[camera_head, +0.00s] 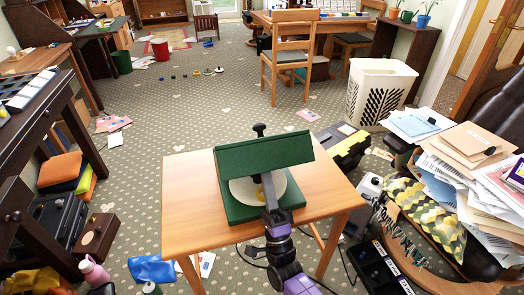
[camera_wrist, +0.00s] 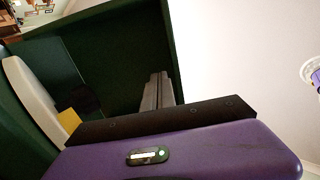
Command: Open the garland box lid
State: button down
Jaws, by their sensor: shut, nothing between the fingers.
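The green garland box (camera_head: 236,211) stands on a small wooden table, and its green lid (camera_head: 264,152) is raised and tilted above it. A pale round piece (camera_head: 243,190) shows inside the box. In the wrist view the dark green lid (camera_wrist: 125,50) surrounds the view of my gripper (camera_wrist: 158,82), whose grey fingers are together and empty close to the lid's inner side. A pale curved edge (camera_wrist: 32,98) and a yellow patch (camera_wrist: 69,119) show at left. In the head view my arm reaches up in front of the box, and my fingertips are hard to make out.
The wooden table (camera_head: 185,200) has bare room left and right of the box. A yellow and black toolbox (camera_head: 345,145) and a white basket (camera_head: 380,90) stand behind right. A paper-covered seat lies right, a dark desk left. Open carpet lies behind the table.

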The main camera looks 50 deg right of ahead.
jog(key=x, duration=0.7)
jog(key=shift+p, duration=0.4)
jog(key=shift+r, duration=0.2)
jog(key=w+d+r+g+y+p, duration=0.1)
jog(key=r+p, duration=0.1)
jog(key=p, duration=0.3)
jog(key=w+d+r+g+y+p, duration=0.1)
jog(key=w+r+g+p, duration=0.1)
jog(key=p, duration=0.4)
jog(key=w+d+r+g+y+p, duration=0.1)
jog(key=w+r+p, duration=0.1)
jog(key=r+p, duration=0.2)
jog(key=shift+w+d+r+g+p, duration=0.1)
jog(key=shift+w+d+g+p, duration=0.15)
jog(key=shift+p, duration=0.75)
jog(key=w+d+r+g+y+p, duration=0.2)
jog(key=w+p, duration=0.4)
jog(key=p, duration=0.4)
jog(key=shift+d+g, duration=0.55)
jog(key=shift+d, duration=0.7)
jog(key=shift+w, duration=0.3)
jog(key=shift+f, duration=0.1)
